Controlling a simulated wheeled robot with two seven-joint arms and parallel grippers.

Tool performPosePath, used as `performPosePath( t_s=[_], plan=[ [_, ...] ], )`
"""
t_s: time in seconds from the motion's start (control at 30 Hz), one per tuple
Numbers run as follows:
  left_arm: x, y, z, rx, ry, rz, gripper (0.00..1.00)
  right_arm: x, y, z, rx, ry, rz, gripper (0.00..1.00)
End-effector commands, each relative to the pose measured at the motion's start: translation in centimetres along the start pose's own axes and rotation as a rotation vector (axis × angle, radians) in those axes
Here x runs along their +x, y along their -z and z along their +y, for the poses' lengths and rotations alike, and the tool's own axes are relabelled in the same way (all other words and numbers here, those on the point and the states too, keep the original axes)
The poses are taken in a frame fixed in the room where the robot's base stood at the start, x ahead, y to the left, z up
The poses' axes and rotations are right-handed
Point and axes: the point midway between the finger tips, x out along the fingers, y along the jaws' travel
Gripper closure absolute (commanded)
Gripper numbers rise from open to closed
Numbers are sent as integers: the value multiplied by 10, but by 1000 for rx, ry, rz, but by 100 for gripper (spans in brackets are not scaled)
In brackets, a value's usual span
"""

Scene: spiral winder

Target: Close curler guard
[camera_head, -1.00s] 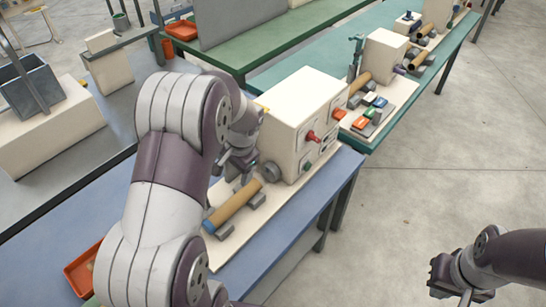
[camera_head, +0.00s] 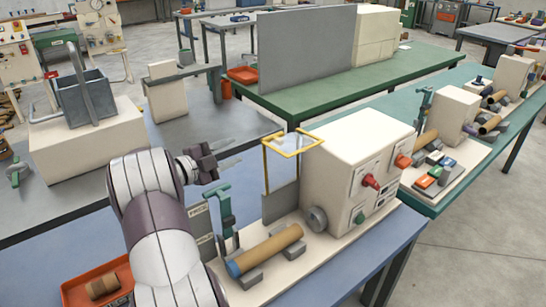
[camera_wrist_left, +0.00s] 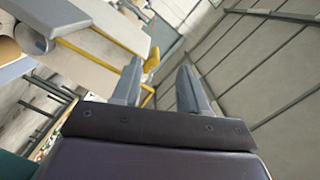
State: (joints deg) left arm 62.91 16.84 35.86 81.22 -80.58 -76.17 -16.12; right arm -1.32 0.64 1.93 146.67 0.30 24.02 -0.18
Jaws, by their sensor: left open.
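The curler guard (camera_head: 293,143) is a clear panel in a yellow frame at the upper left of the cream winder machine (camera_head: 352,165). Its top lies roughly level, and a yellow post runs down its left side. A brown tube with a blue end (camera_head: 265,250) rests on grey supports below, beside the round grey chuck (camera_head: 317,219). My left gripper (camera_head: 238,152) is open and empty in the air, left of the guard and apart from it. In the left wrist view its two fingers (camera_wrist_left: 160,85) point up, with yellow bars (camera_wrist_left: 88,52) beyond them. My right gripper is out of view.
A green clamp stand (camera_head: 225,210) rises left of the tube. An orange tray (camera_head: 97,284) with a brown roll sits at the lower left. A second cream machine (camera_head: 452,112) stands behind right. Grey bench lies behind my gripper.

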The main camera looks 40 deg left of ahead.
Motion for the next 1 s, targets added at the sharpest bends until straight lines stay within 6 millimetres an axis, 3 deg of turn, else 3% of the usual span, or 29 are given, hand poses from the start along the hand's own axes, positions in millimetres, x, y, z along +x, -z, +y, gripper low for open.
performPosePath(
  t_s=[0.03,0.17,0.27,0.5,0.7,1.0],
  plan=[
    [-11,-2,7,10,2,41,57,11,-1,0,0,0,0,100],
    [-20,7,6,21,-1,107,57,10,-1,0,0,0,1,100],
    [-5,12,4,21,-2,115,57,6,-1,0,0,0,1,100],
    [57,19,4,19,-2,114,57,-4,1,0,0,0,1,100],
    [93,22,5,20,-1,111,57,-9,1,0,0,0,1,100],
    [104,22,6,20,0,109,57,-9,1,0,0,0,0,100]
  ],
)
